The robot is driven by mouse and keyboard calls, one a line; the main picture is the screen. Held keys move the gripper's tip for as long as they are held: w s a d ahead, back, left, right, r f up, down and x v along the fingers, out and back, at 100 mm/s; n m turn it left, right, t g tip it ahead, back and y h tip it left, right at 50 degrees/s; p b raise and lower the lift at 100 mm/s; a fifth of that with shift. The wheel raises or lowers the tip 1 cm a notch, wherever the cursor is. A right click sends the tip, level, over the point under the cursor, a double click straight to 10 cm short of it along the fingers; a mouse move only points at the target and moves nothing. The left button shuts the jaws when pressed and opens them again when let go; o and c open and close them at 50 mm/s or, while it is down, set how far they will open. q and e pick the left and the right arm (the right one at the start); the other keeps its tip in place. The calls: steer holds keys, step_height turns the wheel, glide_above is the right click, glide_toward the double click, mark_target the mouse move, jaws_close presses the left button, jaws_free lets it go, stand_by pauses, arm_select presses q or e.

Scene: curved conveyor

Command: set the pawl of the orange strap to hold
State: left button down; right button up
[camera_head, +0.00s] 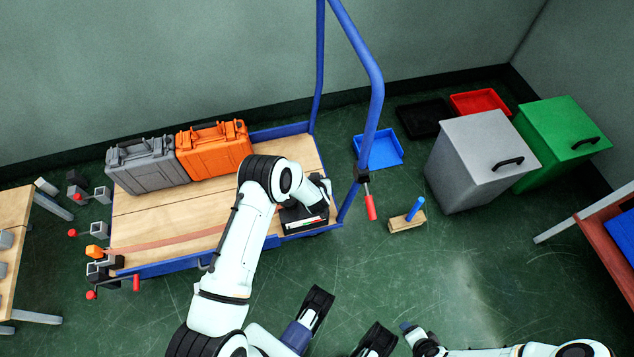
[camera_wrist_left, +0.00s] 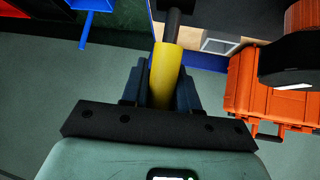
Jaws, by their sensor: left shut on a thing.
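My left gripper (camera_wrist_left: 160,85) is shut on a yellow grip (camera_wrist_left: 162,75) with a black shaft; the arm hides this grip in the head view. There the left hand is at the right end of the trolley deck (camera_head: 160,215). A reddish-orange band (camera_head: 180,239) lies across the deck, perhaps the strap. My right gripper (camera_head: 347,318) appears open and empty at the bottom, over the floor.
A grey case (camera_head: 146,165) and an orange case (camera_head: 215,149) stand on the deck. A red-handled lever (camera_head: 370,207) hangs by the blue trolley post (camera_head: 372,120). A wooden block with a blue peg (camera_head: 407,219) and a grey bin (camera_head: 478,165) stand right. Open floor lies front right.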

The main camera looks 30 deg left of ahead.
arm_select(q)
steer(key=shift+w+a+f+g+h, duration=0.1)
steer(key=shift+a+f+g+h, duration=0.2)
steer(key=shift+a, duration=0.15)
steer(key=c, duration=0.9)
jaws_free()
steer(key=shift+w+d, duration=0.1)
steer(key=shift+r, duration=0.1)
